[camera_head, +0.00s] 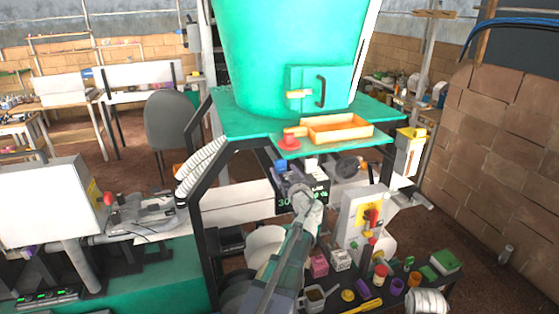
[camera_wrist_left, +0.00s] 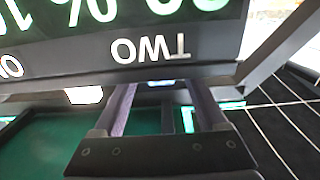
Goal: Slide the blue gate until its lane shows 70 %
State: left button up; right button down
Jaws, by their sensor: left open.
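A dark display box (camera_head: 284,207) with green figures stands under the green hopper; a "30" is readable in the head view. In the left wrist view, its front (camera_wrist_left: 225,27) appears upside down, with green figures, a percent sign and the label "TWO". My left gripper (camera_head: 299,186) is in front of this box in the head view, its fingertips hard to make out. In the left wrist view my left gripper (camera_wrist_left: 162,98) has its fingers apart beside the panel's edge. A small bluish-white piece (camera_wrist_left: 160,83) shows between them; I cannot tell whether it is the blue gate.
An orange tray (camera_head: 340,128) lies on the hopper's green shelf, above the box. A white box with a red switch (camera_head: 361,216) stands right of my arm. Several small coloured items, including a pink box (camera_head: 319,265), crowd the dark bench below.

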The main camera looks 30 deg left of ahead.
aim_at(281, 166)
pick_arm(q)
jog(key=shift+x, duration=1.15)
jog(key=shift+c, duration=0.3)
jog(key=c, duration=1.1)
